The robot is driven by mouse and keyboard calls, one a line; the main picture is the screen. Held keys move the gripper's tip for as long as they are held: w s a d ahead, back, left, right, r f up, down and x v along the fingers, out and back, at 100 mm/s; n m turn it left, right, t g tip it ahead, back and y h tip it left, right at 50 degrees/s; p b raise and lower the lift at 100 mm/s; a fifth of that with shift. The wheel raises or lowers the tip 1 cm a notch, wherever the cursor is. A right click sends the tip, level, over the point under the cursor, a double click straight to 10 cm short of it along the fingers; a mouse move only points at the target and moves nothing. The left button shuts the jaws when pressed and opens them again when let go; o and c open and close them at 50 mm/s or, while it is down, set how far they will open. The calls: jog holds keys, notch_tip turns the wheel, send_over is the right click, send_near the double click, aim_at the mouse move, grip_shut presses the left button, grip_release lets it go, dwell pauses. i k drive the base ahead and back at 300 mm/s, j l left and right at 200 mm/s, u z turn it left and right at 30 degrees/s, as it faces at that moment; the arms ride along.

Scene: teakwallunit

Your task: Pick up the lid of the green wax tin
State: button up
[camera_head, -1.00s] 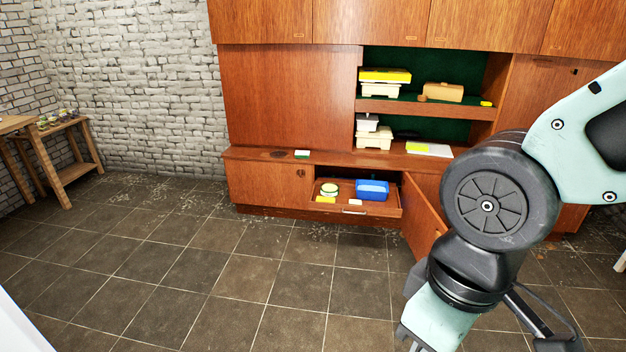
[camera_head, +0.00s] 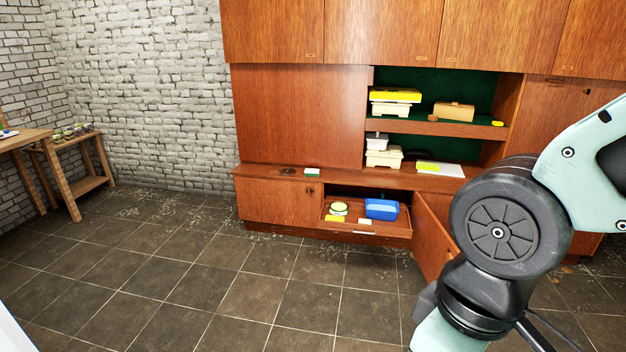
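A small round tin with a pale yellow top and green side (camera_head: 338,208) stands in the left part of the pulled-out drawer (camera_head: 377,239), low in the wooden wall unit. It looks like the green wax tin, and its lid appears to be on top, though the seam is too small to make out. My arm comes in from the right, in front of the unit and well apart from the tin. My gripper is below the picture's bottom edge, so its fingers are hidden.
A blue box (camera_head: 381,208) is right of the tin, with yellow and white items in front. An open cabinet door (camera_head: 433,236) juts out right of the drawer. The tiled floor (camera_head: 190,275) before the unit is clear. A wooden side table (camera_head: 75,170) stands far left.

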aim_at(284, 171)
jog(key=i+j+u, duration=0.15)
jog(key=i, duration=0.55)
jog(key=i+u, duration=0.15)
jog(key=i, duration=0.6)
jog(key=i+u, duration=0.1)
jog(key=i, duration=0.6)
jog(key=i+l+u, duration=0.15)
jog(key=i, duration=0.6)
jog(key=i+l+u, duration=0.15)
jog(key=i, duration=0.55)
jog(key=i+l+u, duration=0.25)
jog(key=i, duration=0.2)
jog(key=i+l+u, duration=0.25)
jog(key=i, duration=0.15)
jog(key=i+j, duration=0.05)
jog(key=j, duration=0.05)
